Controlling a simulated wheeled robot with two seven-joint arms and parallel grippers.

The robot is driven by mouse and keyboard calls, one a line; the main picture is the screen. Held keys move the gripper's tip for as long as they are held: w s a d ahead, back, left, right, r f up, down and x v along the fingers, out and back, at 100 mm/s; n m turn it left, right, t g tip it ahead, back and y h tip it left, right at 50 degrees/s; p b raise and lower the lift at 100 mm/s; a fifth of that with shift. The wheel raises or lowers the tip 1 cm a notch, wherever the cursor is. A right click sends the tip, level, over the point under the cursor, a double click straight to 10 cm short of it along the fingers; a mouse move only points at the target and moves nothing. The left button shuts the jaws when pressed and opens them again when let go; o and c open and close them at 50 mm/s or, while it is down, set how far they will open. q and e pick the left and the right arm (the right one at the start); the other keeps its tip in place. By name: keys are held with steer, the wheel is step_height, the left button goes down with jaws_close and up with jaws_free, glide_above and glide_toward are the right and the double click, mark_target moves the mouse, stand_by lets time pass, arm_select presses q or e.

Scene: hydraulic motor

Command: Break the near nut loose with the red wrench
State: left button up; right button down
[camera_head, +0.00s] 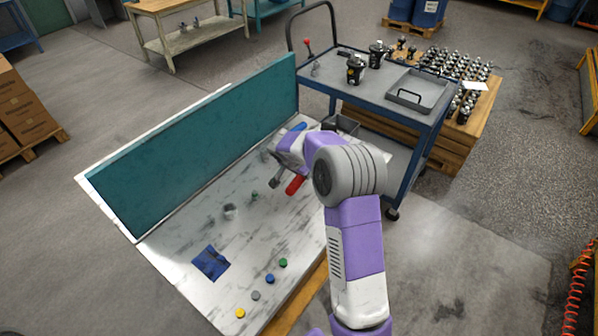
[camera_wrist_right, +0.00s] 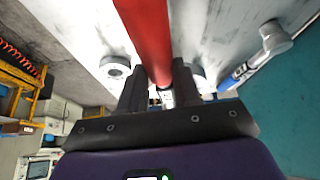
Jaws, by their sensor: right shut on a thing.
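The red wrench shows as a red handle (camera_head: 296,185) beside my right gripper (camera_head: 271,172) over the white marbled bench. In the right wrist view the red handle (camera_wrist_right: 148,40) runs in from the top edge to between the fingers of the right gripper (camera_wrist_right: 158,88), which is shut on it. The wrench's jaw end is hidden. In that view a pale ring-shaped fitting (camera_wrist_right: 115,68) sits left of the fingers. Another pale round part (camera_wrist_right: 202,76) is partly hidden behind the right finger. I cannot tell which is the near nut. My left gripper is not in view.
A blue-handled wrench (camera_head: 299,127) lies beyond my right gripper. A teal panel (camera_head: 190,150) borders the bench. A blue cloth (camera_head: 210,262), a grey-white fitting (camera_head: 229,211) and several coloured caps lie nearer. A cart (camera_head: 375,92) with a tray (camera_head: 417,90) stands behind.

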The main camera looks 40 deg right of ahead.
steer(key=shift+s+d+f+n+b, duration=0.1)
steer(key=shift+s+f+n+b, duration=0.15)
steer(key=shift+s, duration=0.2)
steer(key=shift+s+d+f+n+b, duration=0.15)
steer(key=shift+s+n, duration=0.1)
steer(key=shift+s, duration=0.3)
steer(key=shift+s+d+n+t+y, duration=0.25)
steer(key=shift+s+d+n, duration=0.3)
steer(key=shift+s, duration=0.15)
steer(key=shift+s+d+n+t+y, duration=0.15)
steer(key=shift+s+d+n+t, duration=0.2)
steer(key=shift+s+n, duration=0.3)
steer(key=shift+s+d, duration=0.1)
steer(key=shift+s, duration=0.05)
steer(key=shift+s+d+n+t+y+p, duration=0.3)
steer(key=shift+s+d+n+y+p, duration=0.1)
steer(key=shift+s+d+n+p, duration=0.75)
